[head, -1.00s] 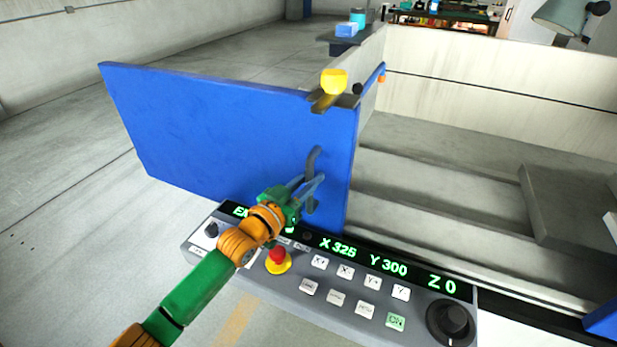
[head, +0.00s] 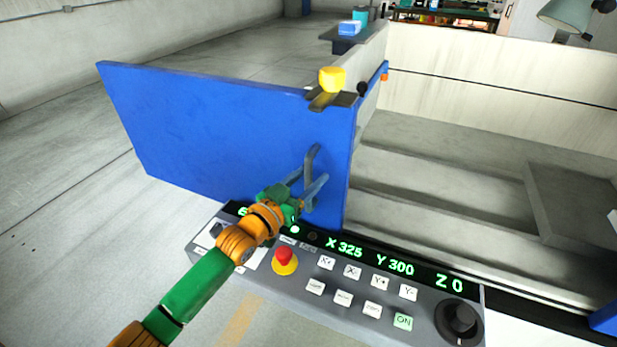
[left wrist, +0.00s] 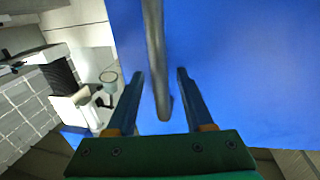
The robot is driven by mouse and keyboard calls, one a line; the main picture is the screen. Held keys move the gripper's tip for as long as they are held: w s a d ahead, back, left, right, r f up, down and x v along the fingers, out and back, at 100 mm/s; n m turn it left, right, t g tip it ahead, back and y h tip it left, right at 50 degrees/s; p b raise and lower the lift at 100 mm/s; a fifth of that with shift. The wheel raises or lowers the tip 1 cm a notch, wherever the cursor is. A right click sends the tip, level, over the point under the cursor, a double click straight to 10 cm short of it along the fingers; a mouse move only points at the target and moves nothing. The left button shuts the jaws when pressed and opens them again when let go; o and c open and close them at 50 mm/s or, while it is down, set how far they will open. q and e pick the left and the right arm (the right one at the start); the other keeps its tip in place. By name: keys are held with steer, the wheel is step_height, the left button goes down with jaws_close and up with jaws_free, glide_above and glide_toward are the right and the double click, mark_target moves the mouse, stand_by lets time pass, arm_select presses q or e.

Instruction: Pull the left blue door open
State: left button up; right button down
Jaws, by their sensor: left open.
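The left blue door (head: 220,130) stands swung out to the left of the machine opening, its broad face toward me. A grey bar handle (head: 312,165) is on that face near the right edge. My left gripper (head: 311,181) is at the handle's lower part with its fingers spread. In the left wrist view the handle (left wrist: 155,60) hangs between the two open fingers (left wrist: 160,78), with a visible gap on each side and the blue door behind it. My right gripper is not in view.
A grey control panel (head: 300,277) with a red stop button (head: 285,257) and a black knob (head: 461,318) lies just below my left gripper. A yellow lamp (head: 332,80) sits above the door's top right corner. Open floor (head: 70,230) lies to the left.

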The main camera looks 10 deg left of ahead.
arm_select(q)
steer(key=shift+s, duration=0.1)
steer(key=v, duration=0.7)
